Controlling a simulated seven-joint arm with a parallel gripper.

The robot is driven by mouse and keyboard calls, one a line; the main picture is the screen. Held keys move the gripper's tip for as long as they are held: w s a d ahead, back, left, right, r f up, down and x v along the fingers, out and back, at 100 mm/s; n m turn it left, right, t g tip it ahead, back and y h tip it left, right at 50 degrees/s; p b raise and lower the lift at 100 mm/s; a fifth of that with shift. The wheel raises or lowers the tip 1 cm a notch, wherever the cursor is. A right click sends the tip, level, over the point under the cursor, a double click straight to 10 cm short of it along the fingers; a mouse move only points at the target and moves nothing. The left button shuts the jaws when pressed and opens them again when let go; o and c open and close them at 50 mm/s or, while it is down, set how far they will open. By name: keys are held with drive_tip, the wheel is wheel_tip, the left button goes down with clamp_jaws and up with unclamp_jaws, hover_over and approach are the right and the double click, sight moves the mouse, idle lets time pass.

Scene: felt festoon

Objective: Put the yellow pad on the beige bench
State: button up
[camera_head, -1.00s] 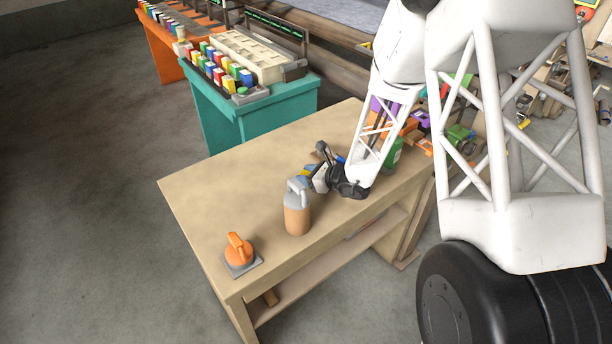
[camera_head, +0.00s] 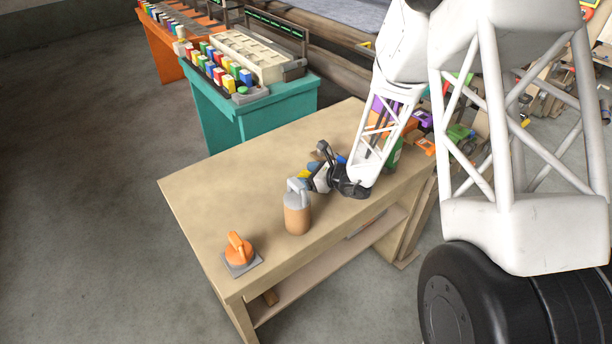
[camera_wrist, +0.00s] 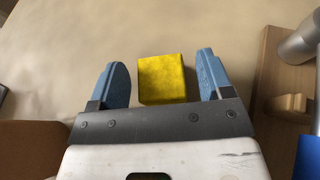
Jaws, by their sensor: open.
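The yellow pad (camera_wrist: 162,79) lies between the two blue fingers of my gripper (camera_wrist: 163,82) in the wrist view, with a gap showing on each side. My gripper is open. Beige surface of the bench (camera_wrist: 60,40) shows around and beyond the pad. In the head view, my gripper (camera_head: 307,176) is low over the right half of the beige bench (camera_head: 225,185). A bit of yellow (camera_head: 309,167) shows by the fingers there; the rest is hidden. I cannot tell whether the pad rests flat on the bench.
A brown canister with a grey handle (camera_head: 297,215) stands just in front of my gripper. An orange-handled item on a grey plate (camera_head: 240,252) is at the bench's front left corner. Several coloured items crowd the right end. The left and back of the bench top are clear.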

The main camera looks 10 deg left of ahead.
drive_tip(key=v, duration=1.1)
drive_tip(key=shift+s+d+r, duration=0.15)
idle(0.8)
drive_tip(key=s+d+r+n+g+h, duration=0.2)
drive_tip(key=s+r+n, duration=0.4)
drive_tip(key=s+r, duration=0.2)
drive_tip(key=s+d+r+n+g+h, duration=0.1)
drive_tip(key=s+d+r+n+g, duration=0.15)
drive_tip(key=s+r+n, duration=0.4)
drive_tip(key=s+d+r+n+t+h, duration=0.1)
drive_tip(key=s+d+r+n+h, duration=0.4)
drive_tip(key=s+d, duration=0.2)
drive_tip(key=s+d+r+n+t+h, duration=0.1)
drive_tip(key=s+d+r+n+h, duration=0.3)
drive_tip(key=s, duration=0.8)
drive_tip(key=d+r, duration=0.2)
drive_tip(key=d, duration=0.1)
drive_tip(key=shift+r+n+h, duration=0.15)
drive_tip(key=shift+n+h, duration=0.2)
drive_tip(key=shift+h, duration=0.05)
